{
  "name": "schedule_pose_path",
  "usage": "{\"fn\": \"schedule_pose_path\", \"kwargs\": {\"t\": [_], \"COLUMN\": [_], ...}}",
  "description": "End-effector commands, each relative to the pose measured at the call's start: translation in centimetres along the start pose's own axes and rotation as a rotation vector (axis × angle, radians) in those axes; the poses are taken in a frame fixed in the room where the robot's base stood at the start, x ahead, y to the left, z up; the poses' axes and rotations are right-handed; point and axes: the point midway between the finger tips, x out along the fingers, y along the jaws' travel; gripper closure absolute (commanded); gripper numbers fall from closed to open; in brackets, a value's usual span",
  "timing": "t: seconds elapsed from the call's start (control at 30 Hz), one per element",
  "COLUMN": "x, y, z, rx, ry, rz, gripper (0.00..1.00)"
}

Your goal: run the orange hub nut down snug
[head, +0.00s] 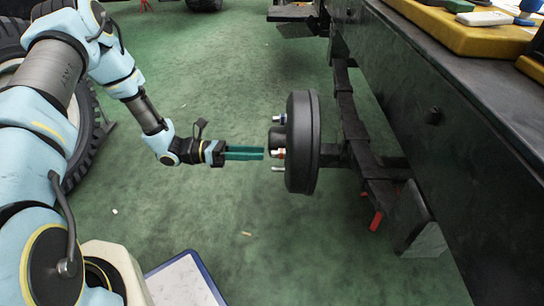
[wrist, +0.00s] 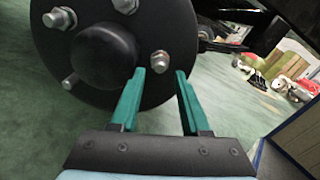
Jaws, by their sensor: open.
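The black wheel hub (head: 303,140) stands on the axle at the side of the chassis, its studded face turned to my gripper. A small orange spot, apparently the orange hub nut (head: 281,154), shows on that face just beyond my fingertips. My gripper (head: 264,153) is level with it, with teal fingers pointing at the hub. In the wrist view my gripper (wrist: 160,73) is open and empty, fingers apart. A metal fastener (wrist: 160,61) on the hub face (wrist: 110,88) shows between and just beyond the tips. No orange is clear there, and I cannot tell contact.
Other metal fasteners, such as one at the upper left (wrist: 60,18) and one at the lower left (wrist: 72,80), surround the black centre cap (wrist: 103,55). The dark chassis rail (head: 440,110) runs along the right. A tire (head: 85,120) stands at left. Green floor lies open below.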

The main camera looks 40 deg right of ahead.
Motion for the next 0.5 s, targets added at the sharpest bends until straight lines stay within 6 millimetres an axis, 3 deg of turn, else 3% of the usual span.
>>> {"fn": "schedule_pose_path", "kwargs": {"t": [0.2,0.5], "x": [3.4,4.8], "y": [0.0,0.0], "z": [-0.1,0.0], "rx": [0.001,0.001], "ry": [0.001,0.001], "rz": [-0.002,0.001], "gripper": [0.54,0.54]}}
